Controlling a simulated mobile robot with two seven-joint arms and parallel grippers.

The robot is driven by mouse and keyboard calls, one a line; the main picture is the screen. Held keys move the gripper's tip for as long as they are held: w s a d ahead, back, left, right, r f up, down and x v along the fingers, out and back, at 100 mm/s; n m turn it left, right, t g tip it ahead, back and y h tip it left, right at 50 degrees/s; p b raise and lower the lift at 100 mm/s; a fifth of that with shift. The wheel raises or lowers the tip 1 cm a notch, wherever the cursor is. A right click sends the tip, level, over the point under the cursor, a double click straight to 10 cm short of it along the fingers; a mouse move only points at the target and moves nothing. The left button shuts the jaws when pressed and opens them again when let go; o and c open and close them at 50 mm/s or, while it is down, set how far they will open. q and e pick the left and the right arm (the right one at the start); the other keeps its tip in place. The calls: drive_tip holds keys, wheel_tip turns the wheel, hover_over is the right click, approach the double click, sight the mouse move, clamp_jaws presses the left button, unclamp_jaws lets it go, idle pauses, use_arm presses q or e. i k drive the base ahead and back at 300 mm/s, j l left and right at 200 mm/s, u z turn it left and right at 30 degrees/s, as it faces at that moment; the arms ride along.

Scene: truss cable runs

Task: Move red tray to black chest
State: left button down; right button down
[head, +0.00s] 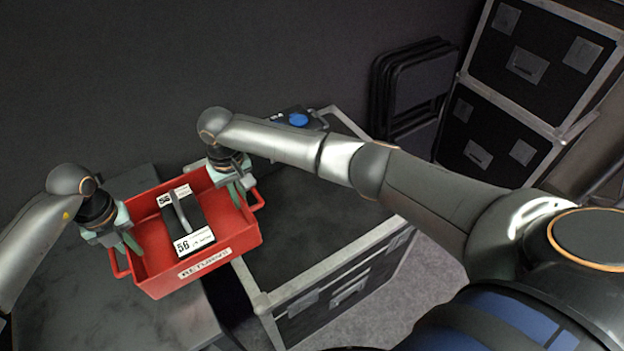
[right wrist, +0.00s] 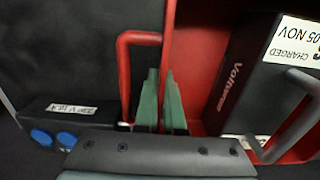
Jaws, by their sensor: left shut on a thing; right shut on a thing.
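The red tray (head: 160,272), marked "RETURNS", spans the gap between a dark surface on the left and the black chest (head: 310,220). I cannot tell whether its base touches either. A black battery case (head: 183,222) with a handle and white "56" labels lies inside. My left gripper (head: 129,243) is shut on the tray's left side near its handle. My right gripper (head: 240,196) is shut on the tray's right side. In the right wrist view my right gripper's fingers (right wrist: 161,100) pinch the tray's red wall beside the handle (right wrist: 124,75).
A dark box with blue sockets (head: 298,119) sits at the chest's far end; it also shows in the right wrist view (right wrist: 60,112). The chest's middle and front top are bare. Folded chairs (head: 410,85) and stacked flight cases (head: 520,95) stand behind. A dark surface (head: 95,305) lies left.

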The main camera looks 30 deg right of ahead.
sight(324, 205)
drive_tip(key=l, duration=1.75)
drive_tip(key=k, duration=0.05)
